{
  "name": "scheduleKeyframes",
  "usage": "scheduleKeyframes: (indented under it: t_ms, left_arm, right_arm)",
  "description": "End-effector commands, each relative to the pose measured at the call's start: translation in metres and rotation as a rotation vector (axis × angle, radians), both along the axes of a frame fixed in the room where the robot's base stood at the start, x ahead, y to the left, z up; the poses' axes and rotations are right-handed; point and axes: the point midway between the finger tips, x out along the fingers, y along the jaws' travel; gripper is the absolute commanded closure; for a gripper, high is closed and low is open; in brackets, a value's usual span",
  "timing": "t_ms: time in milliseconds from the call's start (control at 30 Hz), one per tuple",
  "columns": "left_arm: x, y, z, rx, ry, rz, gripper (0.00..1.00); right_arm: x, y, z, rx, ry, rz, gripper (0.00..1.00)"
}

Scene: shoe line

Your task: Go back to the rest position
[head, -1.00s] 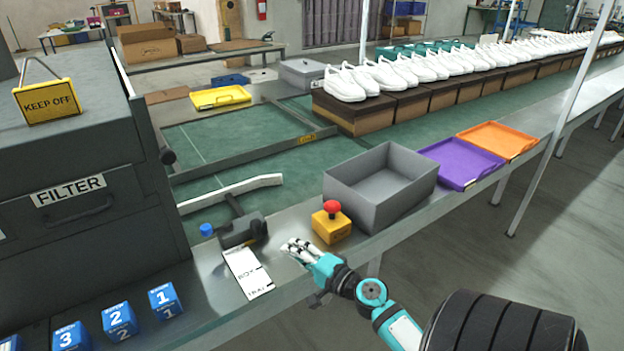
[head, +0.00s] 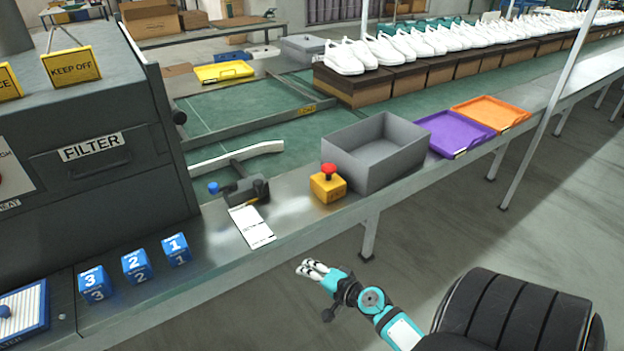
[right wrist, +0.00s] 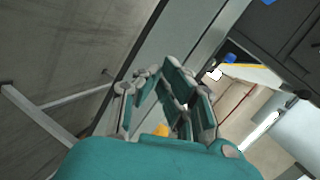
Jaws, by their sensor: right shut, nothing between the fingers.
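My right gripper (head: 312,269) is shut and empty in the head view. It hangs over the floor, just off the front edge of the steel bench (head: 215,262). It also shows in the right wrist view (right wrist: 166,72), with nothing between its fingers. My left gripper is not in view.
On the bench are a yellow box with a red button (head: 328,184), a grey bin (head: 375,150), a white label (head: 251,226) and numbered blue cubes (head: 136,266). Purple (head: 455,135) and orange (head: 490,113) trays lie beyond. Open floor (head: 530,240) is at right.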

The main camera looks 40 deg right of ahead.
Motion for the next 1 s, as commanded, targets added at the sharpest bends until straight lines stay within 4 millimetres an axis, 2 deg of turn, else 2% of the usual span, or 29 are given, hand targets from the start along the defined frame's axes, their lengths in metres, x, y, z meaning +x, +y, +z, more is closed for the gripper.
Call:
scheduleKeyframes:
  t_ms: [767, 867, 967, 1000]
  left_arm:
    - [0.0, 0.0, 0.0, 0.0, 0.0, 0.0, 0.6]
    - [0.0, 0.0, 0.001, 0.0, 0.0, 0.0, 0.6]
    - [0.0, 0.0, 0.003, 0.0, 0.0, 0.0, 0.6]
    - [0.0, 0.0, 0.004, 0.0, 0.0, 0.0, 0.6]
  right_arm:
    - [-0.002, 0.002, -0.009, -0.013, 0.019, 0.005, 1.0]
    - [-0.01, 0.008, -0.035, -0.051, 0.077, 0.021, 1.0]
    - [-0.029, 0.021, -0.086, -0.135, 0.193, 0.065, 1.0]
    - [-0.041, 0.029, -0.111, -0.179, 0.251, 0.095, 1.0]
